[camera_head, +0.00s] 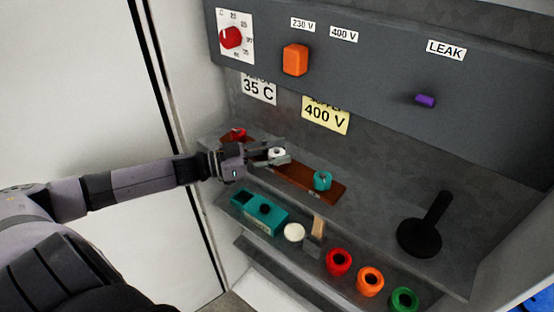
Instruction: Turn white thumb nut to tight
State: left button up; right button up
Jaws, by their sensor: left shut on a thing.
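The white thumb nut (277,152) sits on a brown strip (318,188) on the grey shelf, in the middle of the head view. My left gripper (279,154) reaches in from the left and is shut on the white thumb nut, with its fingers on either side of it. The fingers hide part of the nut and of the strip under it. A red nut (238,133) is at the strip's far left end and a teal nut (322,180) is near its right end. My right gripper is not in view.
A teal block (259,212), a white round piece (294,232) and red (338,262), orange (370,281) and green (404,299) rings are on the lower ledge. A black handled disc (419,238) lies at right. The control panel (380,60) overhangs behind.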

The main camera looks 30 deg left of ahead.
pick_arm(q)
jog(key=shift+r+m+g+h+b, duration=0.1)
jog(key=shift+m+g+h+b, duration=0.2)
jog(key=shift+h, duration=0.1)
jog(key=o, duration=1.2)
jog(key=shift+a, duration=0.1)
jog(key=shift+v, duration=3.55)
jog(key=v, duration=0.5)
